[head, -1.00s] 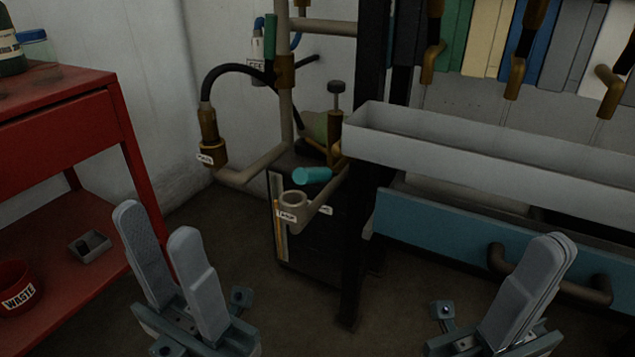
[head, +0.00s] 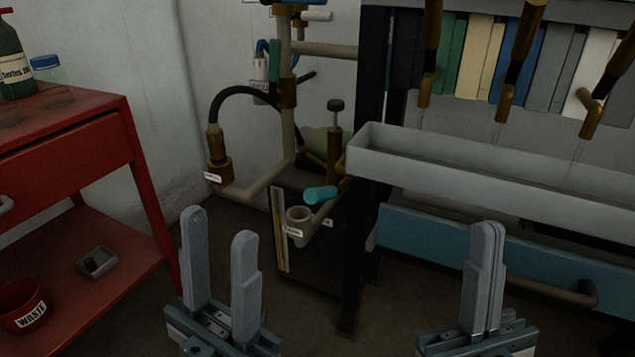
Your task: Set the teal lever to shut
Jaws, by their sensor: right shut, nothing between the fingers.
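The teal lever (head: 320,194) is a short, rounded handle on the pipework left of the black post. It points left, slightly tilted, just above an open-topped pipe end (head: 298,214) with a small white label. My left gripper (head: 219,225) is open and empty, in front of and to the left of the lever, with its fingers pointing up. My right gripper (head: 487,228) is shut and empty, in front of the blue panel, well to the right of the lever. Neither gripper touches the lever. The lever's joint with the pipe is partly hidden.
A black post (head: 352,270) stands just right of the lever. A long grey trough (head: 480,180) and a blue panel (head: 430,235) with a bar handle lie to its right. A red cart (head: 60,145) with a waste bin (head: 25,300) stands at left. Floor between is free.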

